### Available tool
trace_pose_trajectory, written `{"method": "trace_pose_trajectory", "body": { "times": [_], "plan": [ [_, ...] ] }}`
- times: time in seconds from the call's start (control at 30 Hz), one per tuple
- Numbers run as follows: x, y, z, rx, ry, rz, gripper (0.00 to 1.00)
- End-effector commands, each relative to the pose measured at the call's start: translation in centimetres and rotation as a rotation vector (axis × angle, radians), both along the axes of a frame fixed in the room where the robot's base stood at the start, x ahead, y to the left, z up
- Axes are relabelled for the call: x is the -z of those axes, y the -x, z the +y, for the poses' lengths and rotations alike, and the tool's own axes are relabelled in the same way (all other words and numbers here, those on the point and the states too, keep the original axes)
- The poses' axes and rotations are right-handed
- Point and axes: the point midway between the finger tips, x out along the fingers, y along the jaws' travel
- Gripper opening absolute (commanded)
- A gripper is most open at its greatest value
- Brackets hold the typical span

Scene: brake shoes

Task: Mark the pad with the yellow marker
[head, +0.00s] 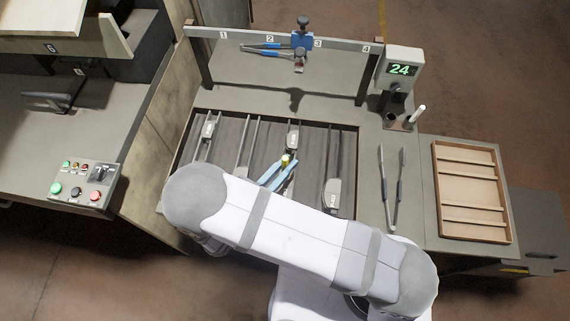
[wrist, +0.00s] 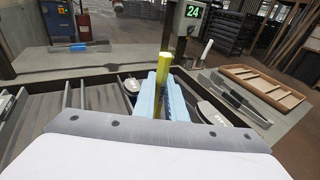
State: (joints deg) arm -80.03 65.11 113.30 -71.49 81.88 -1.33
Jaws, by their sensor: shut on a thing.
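My gripper (head: 279,174), with light blue fingers, is shut on the yellow marker (head: 286,160) over the slatted bay. In the wrist view the yellow marker (wrist: 164,75) stands upright between the fingers (wrist: 160,95), its lower part hidden by them. Pads with pale labels sit on the rails: one at the left (head: 208,130), one at the middle (head: 292,136) just beyond the marker, and one at the right (head: 333,191). In the wrist view pads show left (wrist: 132,86) and right (wrist: 211,113) of the fingers. I cannot tell whether the marker tip touches a pad.
A numbered rail (head: 250,36) with a blue clamp (head: 301,40) spans the back. A display post (head: 401,69) reads 24, with a white marker (head: 418,113) in a holder beside it. Long tongs (head: 392,187) and a wooden tray (head: 437,190) lie at the right. My arm hides the bay's front.

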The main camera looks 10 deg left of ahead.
Motion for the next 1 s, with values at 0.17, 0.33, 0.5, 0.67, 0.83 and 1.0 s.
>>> {"method": "trace_pose_trajectory", "body": {
  "times": [0.17,0.33,0.5,0.67,0.83,1.0],
  "plan": [
    [0.0,0.1,0.0,0.000,0.000,0.001,0.00],
    [0.0,0.4,0.0,0.000,0.000,0.001,0.00],
    [-0.1,0.6,0.0,-0.001,-0.001,0.001,0.00],
    [-0.1,0.7,0.0,-0.001,-0.001,0.001,0.00],
    [-0.1,0.8,0.0,-0.001,-0.001,0.001,0.00],
    [0.0,1.1,0.0,-0.001,-0.001,0.001,0.00]
  ]
}}
